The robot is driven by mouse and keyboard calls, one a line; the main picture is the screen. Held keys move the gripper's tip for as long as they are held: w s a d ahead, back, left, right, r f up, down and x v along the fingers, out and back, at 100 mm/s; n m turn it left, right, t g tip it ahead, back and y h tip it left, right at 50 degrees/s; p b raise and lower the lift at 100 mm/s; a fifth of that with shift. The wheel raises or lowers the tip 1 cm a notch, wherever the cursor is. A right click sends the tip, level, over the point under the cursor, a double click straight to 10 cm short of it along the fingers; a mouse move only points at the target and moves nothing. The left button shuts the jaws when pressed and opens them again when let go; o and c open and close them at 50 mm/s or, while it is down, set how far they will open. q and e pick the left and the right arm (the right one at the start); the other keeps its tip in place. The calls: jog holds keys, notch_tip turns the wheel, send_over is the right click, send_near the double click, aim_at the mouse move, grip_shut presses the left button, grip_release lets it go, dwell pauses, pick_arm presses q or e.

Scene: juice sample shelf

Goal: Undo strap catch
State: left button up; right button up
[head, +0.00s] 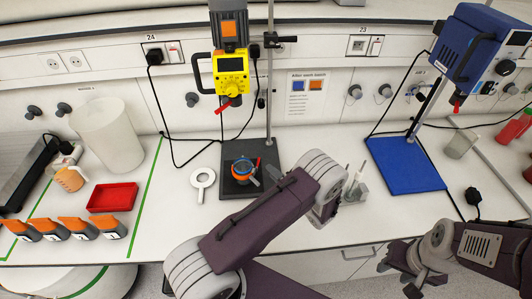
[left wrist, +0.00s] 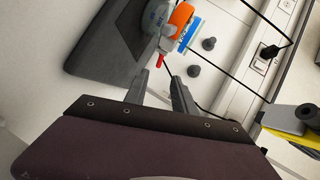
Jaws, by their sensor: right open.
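A small jar (head: 242,172) with an orange and blue top stands on the black base plate (head: 236,190) of the stirrer stand. It also shows in the left wrist view as a grey, orange and blue round body (left wrist: 178,24). A red tab (left wrist: 160,62) sticks out from its near side, and I take it for part of the strap catch. My left gripper (left wrist: 157,88) is open and empty, its fingertips a little short of the red tab. In the head view my own arm largely hides it. My right gripper (head: 413,282) is open and empty at the bottom right, away from the jar.
An orange-yellow stirrer (head: 231,72) hangs on its stand above the jar. A white ring-shaped tool (head: 202,182) lies left of the plate. A red tray (head: 113,197), white bucket (head: 107,135) and several orange-topped containers are at left. A blue plate (head: 405,165) is at right.

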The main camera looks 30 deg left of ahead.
aim_at(258, 163)
pick_arm(q)
jog(key=p+x, duration=0.2)
jog(key=x, duration=0.6)
jog(key=shift+a+p, duration=0.1)
jog(key=shift+p, duration=0.3)
jog(key=shift+w+a+f, duration=0.2)
jog(key=shift+w+a, duration=0.05)
jog(key=shift+a, duration=0.2)
grip_shut()
